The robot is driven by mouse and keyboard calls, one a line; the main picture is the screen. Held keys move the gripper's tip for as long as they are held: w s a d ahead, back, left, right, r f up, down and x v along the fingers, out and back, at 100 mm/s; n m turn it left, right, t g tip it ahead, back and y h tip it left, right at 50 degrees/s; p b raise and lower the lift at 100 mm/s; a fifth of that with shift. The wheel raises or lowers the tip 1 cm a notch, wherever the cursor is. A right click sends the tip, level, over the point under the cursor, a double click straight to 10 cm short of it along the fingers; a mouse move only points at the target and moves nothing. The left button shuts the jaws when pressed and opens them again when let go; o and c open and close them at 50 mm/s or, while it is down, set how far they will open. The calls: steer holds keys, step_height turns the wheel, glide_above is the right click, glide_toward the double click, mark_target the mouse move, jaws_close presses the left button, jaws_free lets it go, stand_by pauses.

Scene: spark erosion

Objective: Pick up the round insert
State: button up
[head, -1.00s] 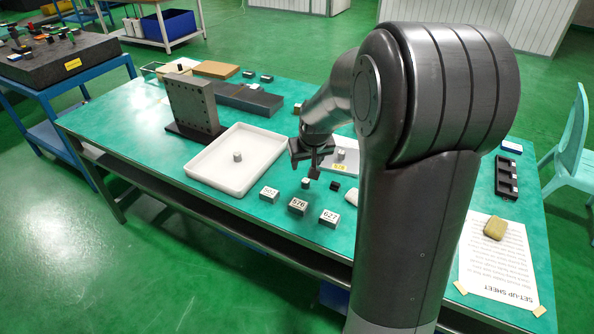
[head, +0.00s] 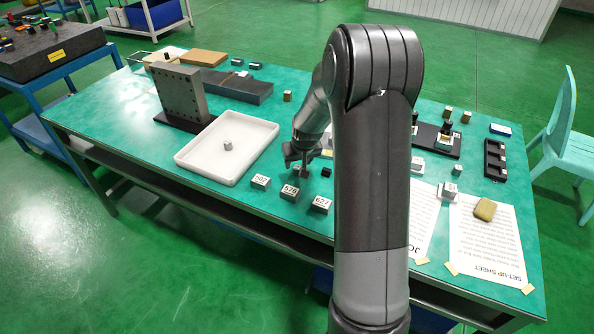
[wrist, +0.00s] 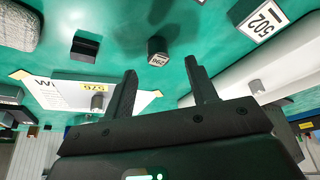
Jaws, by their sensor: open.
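A small grey piece (wrist: 158,48) with a pale face marked like 296 stands on the green table in the wrist view, just beyond and between my fingertips. It looks roundish or many-sided; I cannot tell which. My gripper (wrist: 162,68) is open and empty, its two dark fingers apart from the piece. In the head view my gripper (head: 303,170) points down low over the table, partly hiding what is under it. Another small grey roundish piece (head: 228,145) stands in the white tray (head: 196,160). It also shows in the wrist view (wrist: 257,87).
Numbered blocks 502 (head: 260,182), 576 (head: 289,191) and 627 (head: 320,205) stand near the table's front edge. A black block (head: 327,172) is right of my gripper. A dark upright plate (head: 183,92) stands behind the tray. My arm hides part of the table.

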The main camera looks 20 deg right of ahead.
mark_target(297, 168)
steer(key=shift+x, duration=2.2)
steer(key=shift+d, duration=0.1)
steer(key=shift+c, duration=0.4)
jaws_close()
